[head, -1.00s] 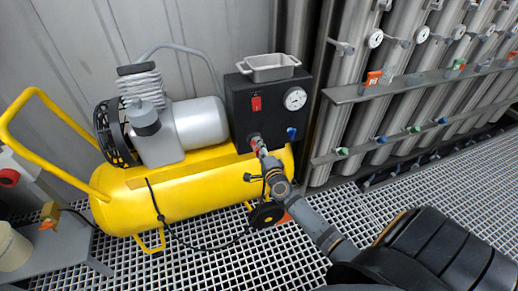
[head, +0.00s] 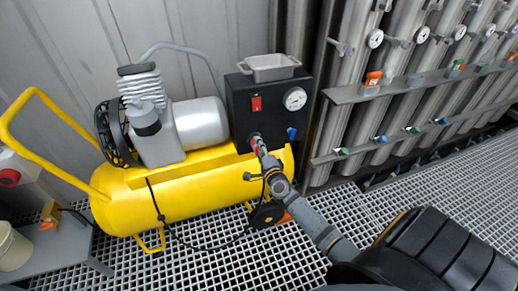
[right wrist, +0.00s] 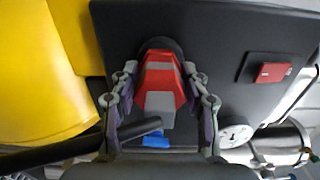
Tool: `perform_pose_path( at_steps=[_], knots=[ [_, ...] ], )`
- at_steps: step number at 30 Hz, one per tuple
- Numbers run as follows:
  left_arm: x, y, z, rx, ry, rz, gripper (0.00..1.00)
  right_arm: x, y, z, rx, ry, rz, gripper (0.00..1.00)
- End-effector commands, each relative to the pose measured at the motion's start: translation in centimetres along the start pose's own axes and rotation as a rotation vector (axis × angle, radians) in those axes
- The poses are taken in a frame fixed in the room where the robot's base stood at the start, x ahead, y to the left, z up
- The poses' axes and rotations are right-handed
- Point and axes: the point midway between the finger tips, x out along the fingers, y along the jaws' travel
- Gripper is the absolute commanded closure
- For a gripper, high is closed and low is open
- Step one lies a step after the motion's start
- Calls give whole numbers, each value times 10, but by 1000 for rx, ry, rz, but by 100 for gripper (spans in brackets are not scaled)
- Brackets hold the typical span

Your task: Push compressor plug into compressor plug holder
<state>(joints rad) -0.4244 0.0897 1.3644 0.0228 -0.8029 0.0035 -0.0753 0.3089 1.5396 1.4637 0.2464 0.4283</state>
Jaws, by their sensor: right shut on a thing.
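The compressor plug (right wrist: 160,80) is red with a grey end. It sits between the fingers of my right gripper (right wrist: 160,95), which is shut on it. In the head view the right gripper (head: 262,153) reaches up to the lower left of the compressor's black panel (head: 262,117). The plug's front end is at a dark round piece (right wrist: 160,47) on the panel, which looks like the plug holder. The plug hides most of it, so I cannot tell how deep the plug sits. My left gripper is not in view.
The yellow compressor tank (head: 190,190) lies left of my arm. The panel carries a red switch (head: 256,103), a gauge (head: 295,98) and a blue knob (head: 291,133). A grey tray (head: 270,68) stands on top. Metal cylinders (head: 345,110) stand close on the right.

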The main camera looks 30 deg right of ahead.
Motion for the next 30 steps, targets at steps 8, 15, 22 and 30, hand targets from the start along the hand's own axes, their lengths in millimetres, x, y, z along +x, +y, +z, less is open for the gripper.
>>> perform_pose_path(
  at_steps=[8,15,22,30],
  knots=[
    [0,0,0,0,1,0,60,6,-1,0,1,0,-2,100],
    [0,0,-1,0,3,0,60,7,-1,0,0,0,-1,28],
    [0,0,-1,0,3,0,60,6,0,0,0,0,-1,28],
    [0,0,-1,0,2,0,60,-21,1,0,-1,-1,2,28]
  ],
)
